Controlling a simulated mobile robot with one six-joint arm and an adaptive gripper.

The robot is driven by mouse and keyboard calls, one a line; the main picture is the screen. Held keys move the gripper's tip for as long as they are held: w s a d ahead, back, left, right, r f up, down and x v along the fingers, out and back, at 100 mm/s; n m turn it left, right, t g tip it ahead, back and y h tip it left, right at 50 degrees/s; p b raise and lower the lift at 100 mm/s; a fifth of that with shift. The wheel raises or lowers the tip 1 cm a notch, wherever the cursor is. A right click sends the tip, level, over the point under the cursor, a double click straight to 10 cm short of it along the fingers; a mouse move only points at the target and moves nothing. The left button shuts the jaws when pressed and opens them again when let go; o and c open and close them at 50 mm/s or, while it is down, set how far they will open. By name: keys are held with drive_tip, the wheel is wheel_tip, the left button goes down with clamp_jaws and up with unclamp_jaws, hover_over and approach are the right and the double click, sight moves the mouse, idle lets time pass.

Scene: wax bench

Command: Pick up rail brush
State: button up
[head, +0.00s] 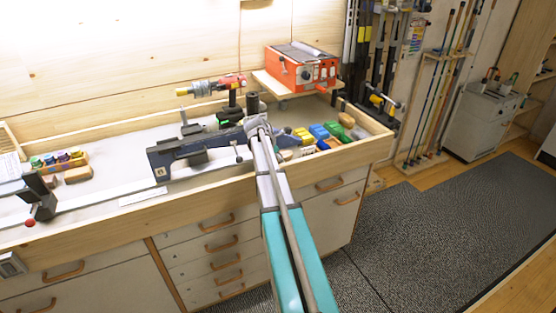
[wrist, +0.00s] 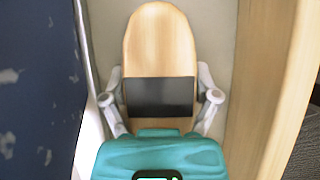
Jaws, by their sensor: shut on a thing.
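The rail brush (wrist: 158,50) shows in the wrist view as a pale wooden oval body with a rounded far end and a black band across its middle. My gripper (wrist: 160,97) has one finger against each side of it, at the band, and is shut on it. In the head view my gripper (head: 258,125) is over the bench by the front rail, to the right of the dark vise. The brush cannot be made out there, and its underside is hidden in both views.
A dark blue vise (head: 185,150) stands left of my gripper and fills the wrist view's left side. The wooden front rail (head: 100,212) runs close on the right in the wrist view. Coloured wax blocks (head: 320,132) and an orange machine (head: 300,68) are to the right.

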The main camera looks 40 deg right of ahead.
drive_tip(key=shift+r, duration=0.1)
drive_tip(key=shift+r+p, duration=0.95)
drive_tip(key=shift+p, duration=0.1)
drive_tip(key=s+a+r+p, duration=0.2)
drive_tip(key=s+r+p, duration=0.3)
drive_tip(key=s, duration=0.1)
drive_tip(key=s+a+r+p, duration=0.3)
drive_tip(key=s+r+p, duration=0.2)
drive_tip(key=s, duration=0.1)
drive_tip(key=shift+s+a+r+p, duration=0.35)
drive_tip(key=shift+s+r+p, duration=0.05)
